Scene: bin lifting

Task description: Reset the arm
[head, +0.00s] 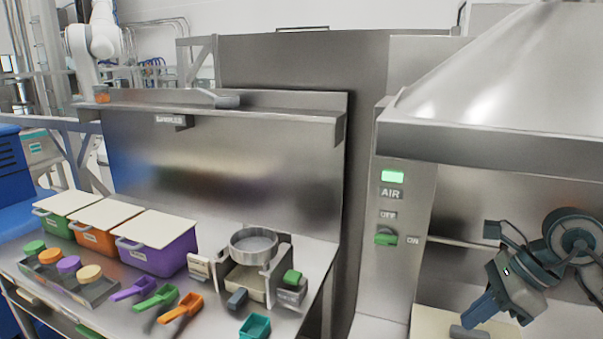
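My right arm comes in from the right edge in the head view. Its gripper (480,309) points down and to the left, above a pale board under the metal hood. The fingers show as one dark blue shape, so I cannot tell whether they are open or shut. A small grey block (469,332) lies on the board just below the fingertips; I cannot tell whether they touch it. My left arm and gripper are not in view.
Left bench: green bin (62,212), orange bin (98,241), purple bin (165,260), a jar tray (97,292), coloured scoops (158,297), a round sieve (254,244) and a teal cup (255,327). The hood (480,143) overhangs the right side, beside a switch panel (397,270).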

